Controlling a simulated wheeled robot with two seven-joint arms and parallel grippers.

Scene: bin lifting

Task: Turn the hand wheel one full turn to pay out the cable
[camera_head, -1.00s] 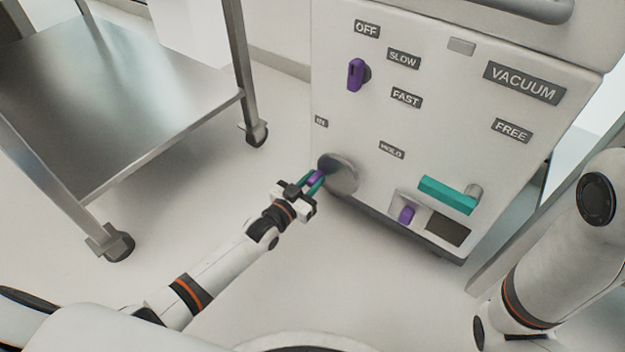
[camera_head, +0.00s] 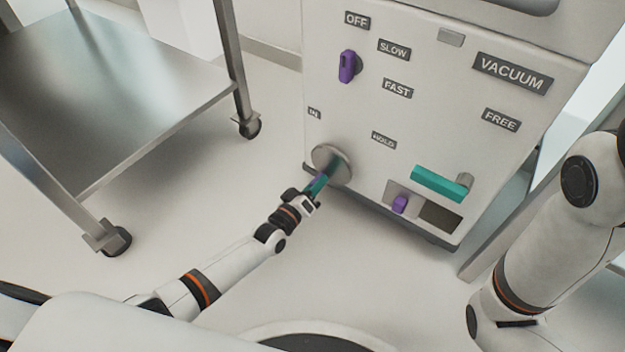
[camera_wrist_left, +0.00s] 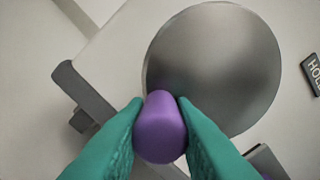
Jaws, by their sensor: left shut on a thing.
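The hand wheel (camera_head: 340,160) is a grey metal disc low on the left of the white machine's front. It also shows in the left wrist view (camera_wrist_left: 215,65). Its purple handle (camera_wrist_left: 160,125) sticks out near the wheel's lower-left rim. My left gripper (camera_head: 319,185) has teal fingers shut on this handle, one on each side, as the left wrist view (camera_wrist_left: 160,122) shows. In the head view the fingers hide most of the handle. My right gripper is out of view. No cable shows.
The white machine (camera_head: 450,120) carries a purple knob (camera_head: 348,67), a teal lever (camera_head: 440,184), a small purple switch (camera_head: 400,204) and several labels. A steel cart (camera_head: 110,100) on castors stands at the left. The floor between cart and machine is clear.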

